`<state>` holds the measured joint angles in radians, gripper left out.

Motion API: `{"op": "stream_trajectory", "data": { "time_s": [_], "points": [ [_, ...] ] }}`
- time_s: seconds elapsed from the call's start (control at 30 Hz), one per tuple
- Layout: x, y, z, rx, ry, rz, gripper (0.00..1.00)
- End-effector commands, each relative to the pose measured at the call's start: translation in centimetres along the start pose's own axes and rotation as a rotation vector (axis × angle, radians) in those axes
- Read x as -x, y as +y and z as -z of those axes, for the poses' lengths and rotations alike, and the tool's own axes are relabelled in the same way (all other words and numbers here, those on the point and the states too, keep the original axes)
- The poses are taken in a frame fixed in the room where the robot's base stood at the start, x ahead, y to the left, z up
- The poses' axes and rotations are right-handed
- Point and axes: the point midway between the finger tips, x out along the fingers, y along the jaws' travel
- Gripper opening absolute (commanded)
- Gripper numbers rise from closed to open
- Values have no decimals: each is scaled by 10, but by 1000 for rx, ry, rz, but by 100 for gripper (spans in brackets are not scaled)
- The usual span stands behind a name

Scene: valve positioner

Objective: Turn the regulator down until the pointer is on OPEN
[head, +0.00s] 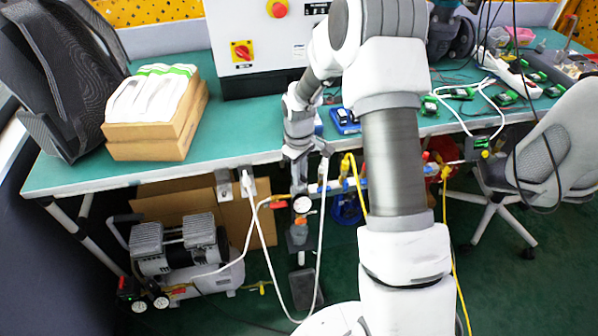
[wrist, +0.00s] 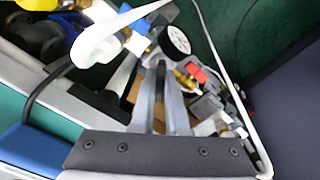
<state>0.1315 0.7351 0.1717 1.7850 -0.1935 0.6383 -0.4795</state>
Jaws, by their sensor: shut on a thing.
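My gripper (head: 299,180) reaches down in front of the table edge to the air fittings. In the wrist view my gripper (wrist: 168,75) has its two fingers close together at the regulator, which is mostly hidden between and behind them. In the head view the regulator (head: 300,229) hangs below the fingertips, with a round white gauge (head: 302,204) on its front. The gauge also shows in the wrist view (wrist: 175,39), just beyond the fingertips. The pointer and the OPEN mark cannot be made out.
A red-handled valve (head: 279,204) and a white hose (head: 263,225) are close on the left. A yellow hose (head: 354,172) runs on the right. The green table (head: 235,145) is above. A compressor (head: 180,247) stands on the floor at left, an office chair (head: 553,140) at right.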

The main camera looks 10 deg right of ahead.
Motion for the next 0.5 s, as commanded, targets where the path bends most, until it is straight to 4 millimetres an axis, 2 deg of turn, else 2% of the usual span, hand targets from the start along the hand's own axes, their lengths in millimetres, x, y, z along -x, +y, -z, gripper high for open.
{"op": "stream_trajectory", "data": {
  "time_s": [0.5],
  "points": [
    [3, 0, 0, 478, 2, 0, 0]
  ]
}}
